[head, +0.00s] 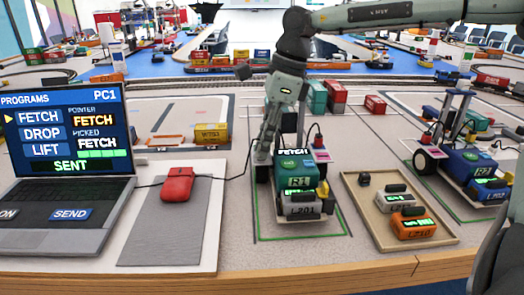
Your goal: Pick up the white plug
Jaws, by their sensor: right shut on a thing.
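My right gripper (263,156) reaches down from the arm at the upper right, at the left side of the green crane marked R1 (298,182). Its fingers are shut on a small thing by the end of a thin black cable. This appears to be the white plug, but the fingers hide it and its outline cannot be made out. The cable runs left from there to the red mouse-shaped device (178,184) on the grey mat (170,235). My left gripper is not in view.
A laptop (67,175) showing SENT stands at left. A grey block marked L201 (299,207) sits at the front of R1. A tray (362,212) holds a grey and an orange block (413,224). A blue crane (470,165) stands at right. Containers and rails lie behind.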

